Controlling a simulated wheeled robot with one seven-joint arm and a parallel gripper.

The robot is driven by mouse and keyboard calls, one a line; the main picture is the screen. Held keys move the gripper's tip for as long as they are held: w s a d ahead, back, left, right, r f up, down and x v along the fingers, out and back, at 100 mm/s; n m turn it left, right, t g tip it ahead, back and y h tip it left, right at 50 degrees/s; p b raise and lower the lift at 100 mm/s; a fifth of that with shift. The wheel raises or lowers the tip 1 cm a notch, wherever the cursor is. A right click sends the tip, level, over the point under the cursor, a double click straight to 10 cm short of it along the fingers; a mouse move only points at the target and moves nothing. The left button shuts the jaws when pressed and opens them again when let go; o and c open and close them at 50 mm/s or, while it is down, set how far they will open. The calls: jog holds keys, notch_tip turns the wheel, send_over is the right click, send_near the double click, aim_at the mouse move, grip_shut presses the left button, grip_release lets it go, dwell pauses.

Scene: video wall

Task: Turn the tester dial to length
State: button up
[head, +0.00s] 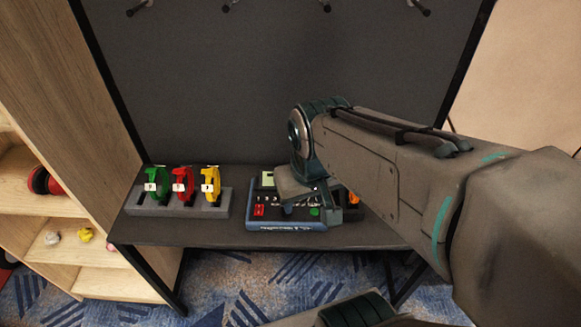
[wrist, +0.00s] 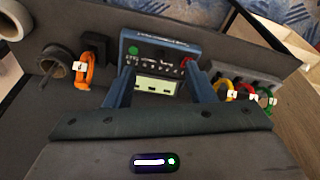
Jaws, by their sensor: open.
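The tester (head: 285,225) is a blue box with a dark face on the dark shelf. In the head view, a red button, a green button and a pale screen show on it, partly covered by my gripper (head: 312,208). In the wrist view the tester (wrist: 195,44) appears upside down, its pale screen (wrist: 155,86) towards me. My gripper (wrist: 160,70) is open, its two fingers apart over the tester with nothing seen between them. I cannot make out the dial or its setting clearly, nor whether a finger touches the tester.
A grey rack (head: 222,211) left of the tester holds green, red and yellow tagged coils. In the wrist view, an orange tagged coil (wrist: 83,71) and a round grey fitting (wrist: 54,62) stand on the other side. A dark panel (head: 270,80) rises behind; a wooden shelf unit (head: 85,130) stands left.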

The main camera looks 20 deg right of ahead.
jog(key=w+a+f+n+g+h+b, duration=0.2)
jog(key=w+f+n, duration=0.2)
jog(key=w+n, duration=0.3)
jog(key=w+a+f+n+g+h+b, duration=0.25)
jog(key=w+f+n, duration=0.2)
jog(key=w, duration=0.55)
jog(key=shift+n+y, duration=0.35)
jog(key=x, duration=0.8)
jog(key=b+x, duration=0.1)
jog(key=x, duration=0.4)
jog(key=shift+s+d, duration=0.1)
jog(key=shift+s, duration=0.25)
jog(key=c, duration=1)
